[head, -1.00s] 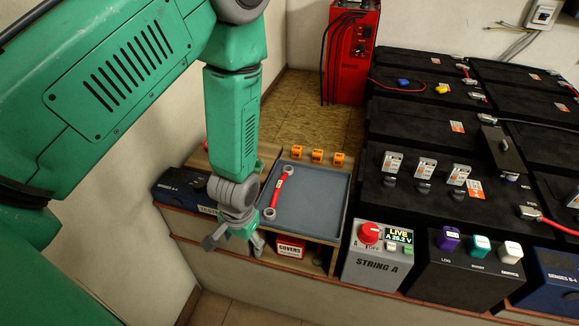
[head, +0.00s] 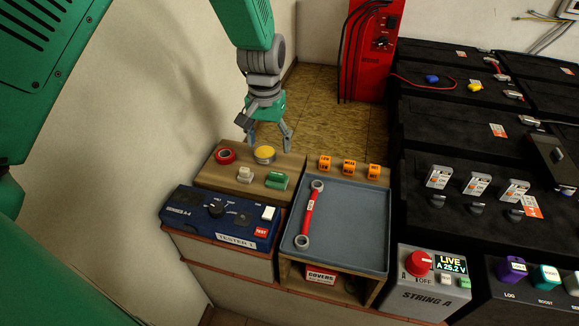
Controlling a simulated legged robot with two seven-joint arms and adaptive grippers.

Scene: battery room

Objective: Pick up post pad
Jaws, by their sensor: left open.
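A wooden board (head: 212,178) holds several small items, and I cannot tell for certain which one is the post pad. A green block (head: 277,180) lies at its front right, with a pale block (head: 245,175) to its left. A round tin with a yellow top (head: 265,153) and a red ring-shaped roll (head: 225,156) sit behind them. My left gripper (head: 269,146) is open and empty, pointing down with its fingers near the yellow-topped tin; I cannot tell how far above or behind it. My right gripper is out of view.
A grey tray (head: 345,228) with a red-handled wrench (head: 309,215) is right of the board. Orange tags (head: 348,167) stand behind the tray. A blue tester (head: 222,215) stands in front of the board. Black batteries (head: 455,150) fill the right side.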

